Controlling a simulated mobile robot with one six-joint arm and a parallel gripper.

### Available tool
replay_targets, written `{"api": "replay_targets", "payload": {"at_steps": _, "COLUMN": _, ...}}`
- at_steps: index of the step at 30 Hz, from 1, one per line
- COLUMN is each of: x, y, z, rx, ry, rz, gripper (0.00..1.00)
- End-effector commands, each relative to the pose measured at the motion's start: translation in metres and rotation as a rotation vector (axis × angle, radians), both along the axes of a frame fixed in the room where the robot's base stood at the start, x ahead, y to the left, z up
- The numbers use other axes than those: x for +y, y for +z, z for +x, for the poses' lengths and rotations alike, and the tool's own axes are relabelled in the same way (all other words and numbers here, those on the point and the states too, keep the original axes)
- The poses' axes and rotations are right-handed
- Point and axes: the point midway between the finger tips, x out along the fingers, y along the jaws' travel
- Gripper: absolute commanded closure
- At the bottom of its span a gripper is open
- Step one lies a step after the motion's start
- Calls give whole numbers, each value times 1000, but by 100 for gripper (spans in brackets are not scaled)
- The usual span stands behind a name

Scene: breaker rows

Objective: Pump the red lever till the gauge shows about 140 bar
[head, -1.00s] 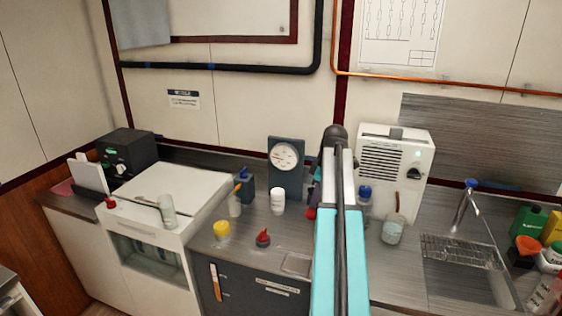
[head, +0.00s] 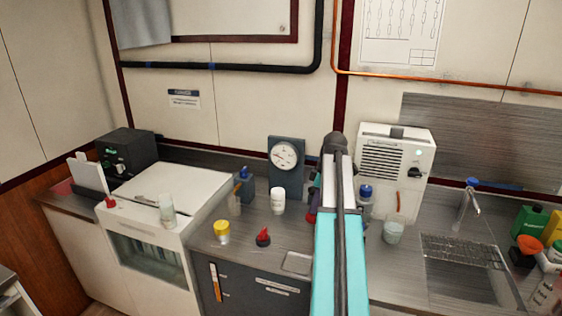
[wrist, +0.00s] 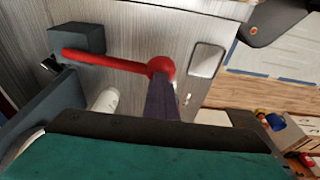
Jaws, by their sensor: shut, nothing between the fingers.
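The red lever (wrist: 105,60) shows in the wrist view as a red rod running from a dark block on the left to a round red ball end. My gripper (wrist: 162,88) is shut and empty, its fingertips right at the ball; I cannot tell whether they touch it. In the head view my own arm hides the gripper and most of the lever. The round white gauge (head: 286,155) stands on a dark panel on the counter left of my arm. Its dark needle points left of the dial; the numbers are too small to read.
A white vented box (head: 396,165) stands behind right. A sink (head: 465,275) lies farther right.

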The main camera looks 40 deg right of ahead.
Motion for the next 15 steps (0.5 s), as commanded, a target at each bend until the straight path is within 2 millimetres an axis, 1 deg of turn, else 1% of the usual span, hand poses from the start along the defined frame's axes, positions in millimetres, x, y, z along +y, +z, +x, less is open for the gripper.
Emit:
{"api": "replay_targets", "payload": {"at_steps": 1, "x": -1, "y": -3, "z": 0, "rx": -1, "ry": -2, "rz": -3, "gripper": 100}}
{"api": "replay_targets", "payload": {"at_steps": 15, "x": -2, "y": -19, "z": 0, "rx": -2, "ry": -2, "rz": -5, "gripper": 100}}
